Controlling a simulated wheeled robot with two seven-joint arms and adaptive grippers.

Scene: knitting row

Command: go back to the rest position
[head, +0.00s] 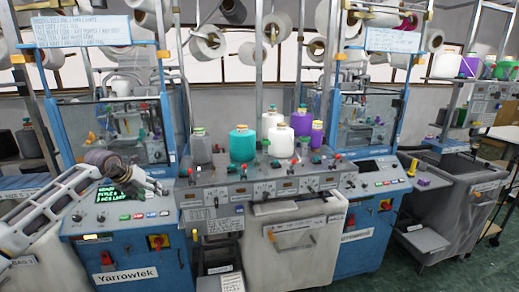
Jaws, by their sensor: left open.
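My left gripper (150,184) is at the end of the white arm that comes in from the left. It is open and appears empty, over the control panel (92,217) of the left blue Yarnotek knitting machine (140,272). I cannot tell how far above the panel it is. The arm covers part of the green-lit screen (107,195). My right gripper is not in view.
On the grey middle console (215,182) stand several yarn cones: grey (201,150), teal (242,146), white (281,142) and purple (300,122). A second blue machine (368,235) stands right of it. A grey bin (455,215) is at the right. Green floor (395,270) shows at lower right.

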